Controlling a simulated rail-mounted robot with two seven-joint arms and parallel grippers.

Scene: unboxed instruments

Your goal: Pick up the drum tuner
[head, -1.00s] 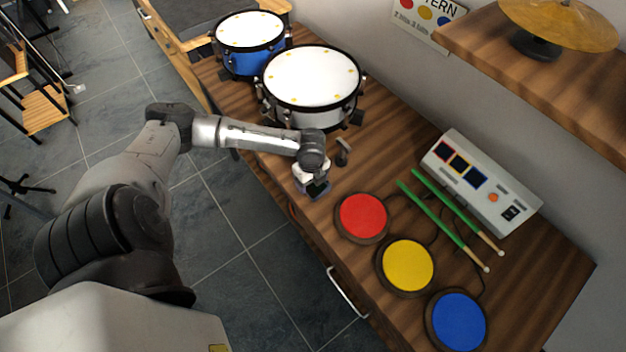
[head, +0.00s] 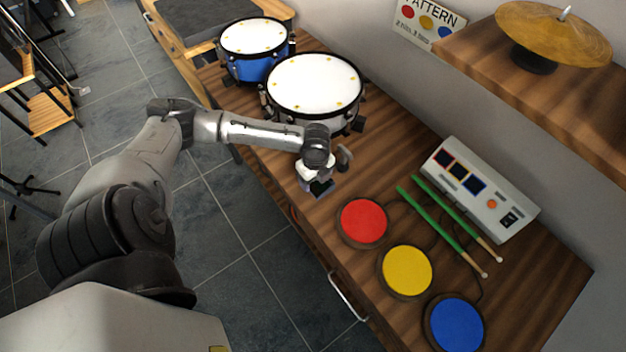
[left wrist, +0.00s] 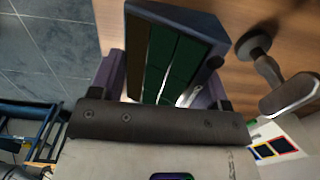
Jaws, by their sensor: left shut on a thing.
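The drum tuner looks like a small dark blue-grey box with a dark green panel (left wrist: 172,62). In the head view it shows at the table's near edge, below the hand (head: 321,187). My left gripper (left wrist: 163,88) is shut on it, with a finger on each side of the box. In the head view the hand (head: 312,170) hides part of it. Whether its bottom is clear of the table is hard to tell. My right gripper is not in view.
A grey T-shaped piece (head: 344,157) stands close beside the tuner. Red (head: 363,222), yellow (head: 407,271) and blue (head: 457,323) pads, green sticks (head: 441,222) and a white console (head: 480,190) lie to the right. A white drum (head: 314,84) stands behind.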

